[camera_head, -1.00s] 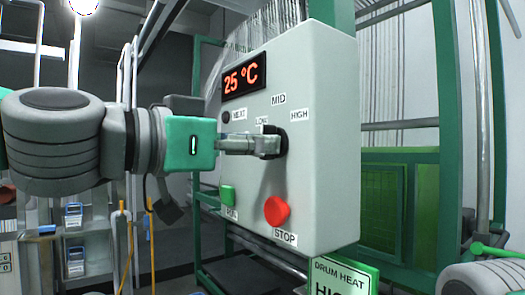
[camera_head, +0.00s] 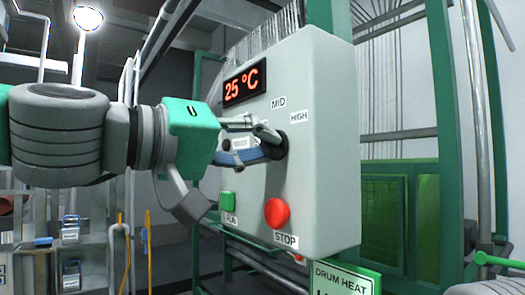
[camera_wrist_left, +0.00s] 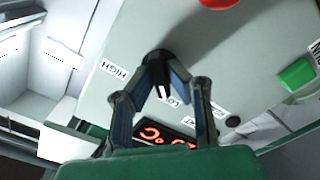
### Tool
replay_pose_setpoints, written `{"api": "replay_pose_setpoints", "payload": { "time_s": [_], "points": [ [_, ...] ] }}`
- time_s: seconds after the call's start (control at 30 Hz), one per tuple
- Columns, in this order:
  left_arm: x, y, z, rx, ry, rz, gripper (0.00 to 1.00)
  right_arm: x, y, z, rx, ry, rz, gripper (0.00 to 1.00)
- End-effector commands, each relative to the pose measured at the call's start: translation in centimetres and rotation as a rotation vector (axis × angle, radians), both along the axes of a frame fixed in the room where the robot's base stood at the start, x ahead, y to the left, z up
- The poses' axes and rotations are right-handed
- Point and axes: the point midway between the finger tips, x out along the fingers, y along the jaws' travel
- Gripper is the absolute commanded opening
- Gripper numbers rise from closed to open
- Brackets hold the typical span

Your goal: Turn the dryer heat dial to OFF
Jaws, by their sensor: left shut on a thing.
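The black dryer heat dial (camera_head: 280,142) is on the front of a pale grey control box (camera_head: 325,110). MID and HIGH labels show around it. In the left wrist view the dial (camera_wrist_left: 158,57) is between the fingertips, and a LOW label shows near it. My left gripper (camera_head: 272,143) reaches in from the left and is shut on the dial; it also shows in the left wrist view (camera_wrist_left: 157,72). The gripper hides part of the dial and the nearby labels in the head view. I see no OFF label. My right gripper is not in view.
A red stop button (camera_head: 277,212) and a green button (camera_head: 227,202) are below the dial. A display (camera_head: 244,83) above reads 25 °C. A drum heat sign (camera_head: 342,278) is below the box, and a green frame (camera_head: 452,130) stands at right.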

Motion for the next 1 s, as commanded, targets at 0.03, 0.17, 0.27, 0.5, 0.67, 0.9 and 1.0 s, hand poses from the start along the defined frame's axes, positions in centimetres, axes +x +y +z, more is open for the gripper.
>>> {"api": "replay_pose_setpoints", "payload": {
  "time_s": [0.03, 0.17, 0.27, 0.5, 0.67, 0.9, 1.0],
  "points": [
    [0.0, -0.1, -0.7, -0.020, 0.046, -0.003, 0.00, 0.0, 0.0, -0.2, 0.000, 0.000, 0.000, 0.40],
    [0.0, -0.1, -0.7, -0.093, 0.147, -0.002, 0.00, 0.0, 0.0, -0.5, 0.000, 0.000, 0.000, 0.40],
    [0.0, -0.1, -0.7, -0.149, 0.224, -0.002, 0.00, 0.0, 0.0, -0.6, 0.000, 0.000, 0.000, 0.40],
    [0.1, -0.1, -0.7, -0.271, 0.394, 0.001, 0.00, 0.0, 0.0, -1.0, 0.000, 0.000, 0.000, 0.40],
    [0.1, -0.1, -0.7, -0.336, 0.483, 0.002, 0.00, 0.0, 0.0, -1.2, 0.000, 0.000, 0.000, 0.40],
    [0.1, 0.0, -0.7, -0.400, 0.571, 0.003, 0.00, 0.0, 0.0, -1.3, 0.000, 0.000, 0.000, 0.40],
    [0.1, 0.0, -0.7, -0.414, 0.590, 0.003, 0.00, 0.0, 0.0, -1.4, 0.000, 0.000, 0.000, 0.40]
  ]
}}
